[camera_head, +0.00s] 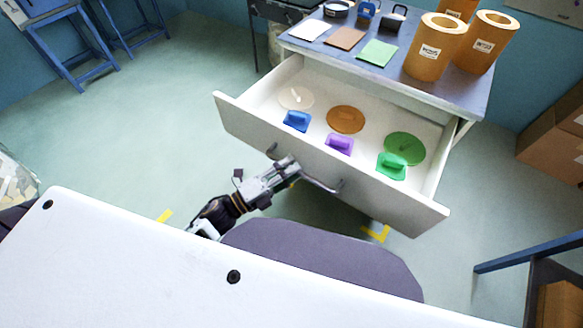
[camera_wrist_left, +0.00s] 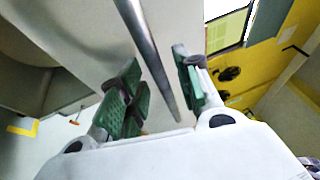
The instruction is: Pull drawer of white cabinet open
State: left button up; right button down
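The white cabinet (camera_head: 462,135) has a blue-grey top, and its wide drawer (camera_head: 235,118) stands pulled out, with its inside showing. A metal bar handle (camera_head: 322,187) runs along the drawer front. My left gripper (camera_head: 291,166) is at the handle's middle, in front of the drawer. In the left wrist view the handle bar (camera_wrist_left: 153,55) passes between the two green-padded fingers of the left gripper (camera_wrist_left: 160,88). The fingers are apart, with a gap showing on each side of the bar. My right gripper is not in view.
Inside the drawer are coloured discs (camera_head: 346,119) and handled blocks (camera_head: 297,121). Cardboard rolls (camera_head: 436,47) and coloured sheets (camera_head: 377,53) are on the cabinet top. Cardboard boxes (camera_head: 553,140) stand at right, a blue stool (camera_head: 62,45) at back left. The floor left of the drawer is clear.

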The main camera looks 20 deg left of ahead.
pick_arm(q)
jog(key=v, duration=1.1)
dwell(0.3)
dwell(0.5)
jog(key=a+f+n+g+y, duration=0.1)
jog(key=a+f+n+y, duration=0.35)
jog(key=f, duration=0.75)
jog(key=a+f+n+g+y, duration=0.1)
jog(key=a+f+n+y, duration=0.35)
jog(key=f, duration=0.85)
jog(key=a+f+n+g+y, duration=0.25)
jog(key=f+n, duration=0.35)
jog(key=f, duration=0.6)
jog(key=s+a+f+n+g+y, duration=0.2)
jog(key=s+f+n+g, duration=0.7)
jog(key=s+f, duration=1.3)
jog(key=shift+f+p, duration=0.35)
jog(key=shift+f, duration=0.05)
jog(key=shift+s+d+y, duration=0.1)
jog(key=shift+y, duration=0.15)
